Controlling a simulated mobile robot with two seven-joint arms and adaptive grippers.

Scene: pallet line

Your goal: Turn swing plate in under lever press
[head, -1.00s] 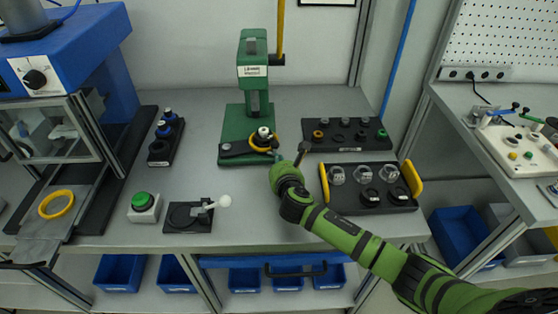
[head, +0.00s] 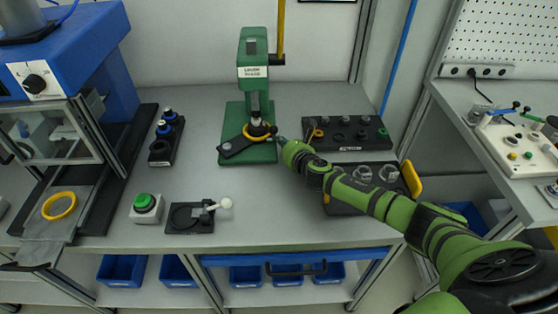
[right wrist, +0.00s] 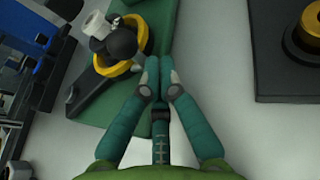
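The green lever press (head: 253,60) stands at the back middle of the bench, on a green base. Its black swing plate (head: 236,147) lies tilted across the base, with a yellow ring (head: 250,136) at its far end, beneath the ram. In the right wrist view the yellow ring (right wrist: 104,68) surrounds a white-topped part, and a black ball knob (right wrist: 122,42) stands beside it. My right gripper (head: 281,139) is just right of the ring and knob. In the wrist view its fingertips (right wrist: 158,76) are together, with nothing visible between them; contact with the knob is unclear. My left gripper is not in view.
A black tray (head: 345,146) with several parts lies right of the press. Another, yellow-handled tray (head: 412,180) is partly hidden by my right arm. A green button box (head: 146,208) and a small lever fixture (head: 188,218) stand front left. The bench between is clear.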

